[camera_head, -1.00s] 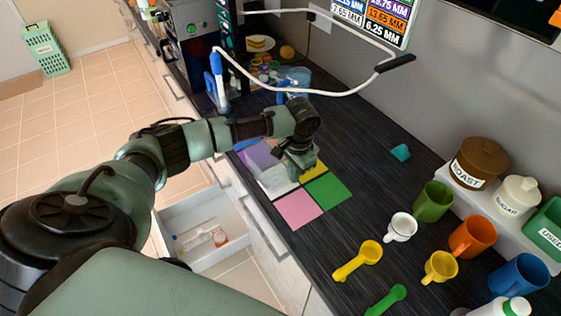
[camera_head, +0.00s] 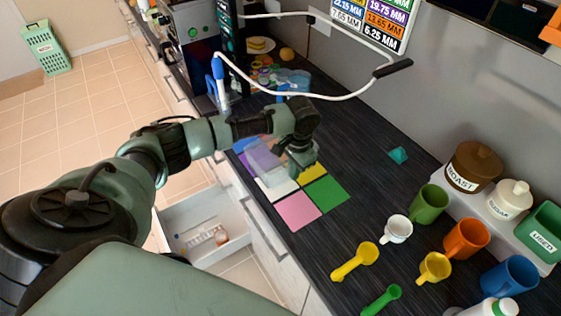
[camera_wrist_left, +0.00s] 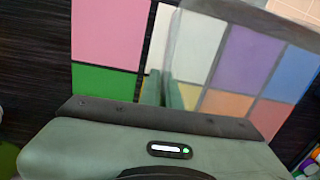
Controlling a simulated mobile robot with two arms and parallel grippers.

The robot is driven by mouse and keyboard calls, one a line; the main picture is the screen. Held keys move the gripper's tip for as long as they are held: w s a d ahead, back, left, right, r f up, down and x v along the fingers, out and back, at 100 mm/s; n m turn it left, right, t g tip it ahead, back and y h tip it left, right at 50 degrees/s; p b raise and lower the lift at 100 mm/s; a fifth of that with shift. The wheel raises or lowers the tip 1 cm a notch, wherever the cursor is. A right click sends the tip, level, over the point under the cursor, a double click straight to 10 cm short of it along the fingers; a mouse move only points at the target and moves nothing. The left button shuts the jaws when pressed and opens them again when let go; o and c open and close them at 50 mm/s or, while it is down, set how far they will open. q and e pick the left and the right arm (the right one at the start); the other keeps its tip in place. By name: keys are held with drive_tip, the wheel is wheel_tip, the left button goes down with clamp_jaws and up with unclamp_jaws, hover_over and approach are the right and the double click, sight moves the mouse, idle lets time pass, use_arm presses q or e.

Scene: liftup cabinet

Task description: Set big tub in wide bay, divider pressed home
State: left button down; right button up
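My left gripper (camera_head: 300,168) is over the patchwork of coloured squares on the dark counter. In the left wrist view its two green fingers (camera_wrist_left: 163,90) are close together at the edge of a see-through, greyish tub (camera_wrist_left: 205,45). They appear closed on its wall. In the head view the tub (camera_head: 263,157) is a faint, cloudy shape beside the gripper, partly over the purple and white squares. Its base is hard to make out. The white drawer (camera_head: 190,219) below the counter is open, with a few small items inside. Its bays and any divider are unclear. My right gripper is not in view.
Coloured squares (camera_head: 298,211) lie on the counter. Yellow (camera_head: 353,262) and green (camera_head: 382,300) scoops lie towards the front. Several mugs (camera_head: 397,229) and labelled canisters (camera_head: 472,166) stand at right. A white cable lamp (camera_head: 330,93) arches behind.

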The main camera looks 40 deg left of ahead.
use_arm(q)
drive_tip(key=shift+r+p, duration=1.15)
drive_tip(key=shift+d, duration=0.1)
